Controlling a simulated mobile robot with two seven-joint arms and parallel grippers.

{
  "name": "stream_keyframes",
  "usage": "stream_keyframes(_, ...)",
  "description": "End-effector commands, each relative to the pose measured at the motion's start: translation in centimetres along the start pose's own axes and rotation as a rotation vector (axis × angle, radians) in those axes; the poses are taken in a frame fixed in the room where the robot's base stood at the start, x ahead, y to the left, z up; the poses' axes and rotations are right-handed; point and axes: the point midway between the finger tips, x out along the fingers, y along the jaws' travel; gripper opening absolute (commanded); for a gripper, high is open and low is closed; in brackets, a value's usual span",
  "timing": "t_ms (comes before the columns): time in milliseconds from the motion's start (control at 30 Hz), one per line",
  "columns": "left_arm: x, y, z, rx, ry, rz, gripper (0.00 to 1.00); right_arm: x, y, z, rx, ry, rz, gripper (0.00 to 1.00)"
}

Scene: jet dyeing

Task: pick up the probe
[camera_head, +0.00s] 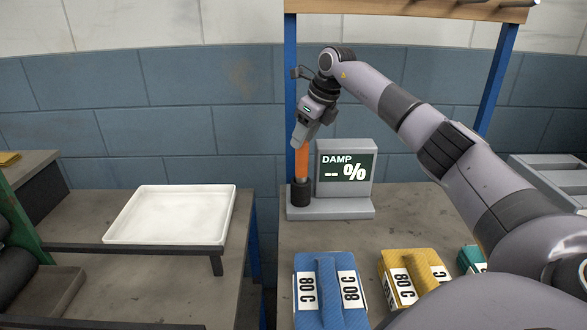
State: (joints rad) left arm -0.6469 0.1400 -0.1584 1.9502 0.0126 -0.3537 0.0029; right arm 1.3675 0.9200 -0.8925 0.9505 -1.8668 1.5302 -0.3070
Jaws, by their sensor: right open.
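The probe (301,163) has an orange handle and stands upright in a dark round holder (300,193) on the grey base of the damp meter. The meter's display (347,167) reads "DAMP -- %". My right gripper (301,138) reaches in from the right and points down at the top of the orange handle. Its fingers are open and at the handle's upper end; whether they touch it I cannot tell. My left gripper is not in view.
Blue (325,275), yellow (397,262) and green (470,258) folded cloth bundles lie at the bench's front, the blue and yellow labelled "80 C". A white tray (225,213) sits on the left table. A gap separates the tables. A blue-posted frame with a wooden shelf (420,9) stands behind.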

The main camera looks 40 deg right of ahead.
Motion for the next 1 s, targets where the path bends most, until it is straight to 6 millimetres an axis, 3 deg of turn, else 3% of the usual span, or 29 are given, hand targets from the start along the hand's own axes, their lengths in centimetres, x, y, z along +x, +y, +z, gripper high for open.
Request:
stream_keyframes(500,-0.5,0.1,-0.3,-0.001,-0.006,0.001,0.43,6.4,-0.2,-1.0,-0.001,0.002,0.002,0.46)
stream_keyframes(767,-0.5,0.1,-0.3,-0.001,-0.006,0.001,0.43,6.8,-0.3,-1.0,-0.001,0.000,0.000,0.46)
stream_keyframes(800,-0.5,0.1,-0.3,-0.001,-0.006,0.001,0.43,6.8,-0.3,-1.0,-0.001,0.000,0.000,0.43)
stream_keyframes(900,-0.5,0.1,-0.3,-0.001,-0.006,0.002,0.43,6.8,-0.3,-1.0,-0.001,0.000,0.000,0.10)
stream_keyframes(1000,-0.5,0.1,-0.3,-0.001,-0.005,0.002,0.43,6.8,-0.3,-0.9,-0.001,-0.001,0.000,0.07)
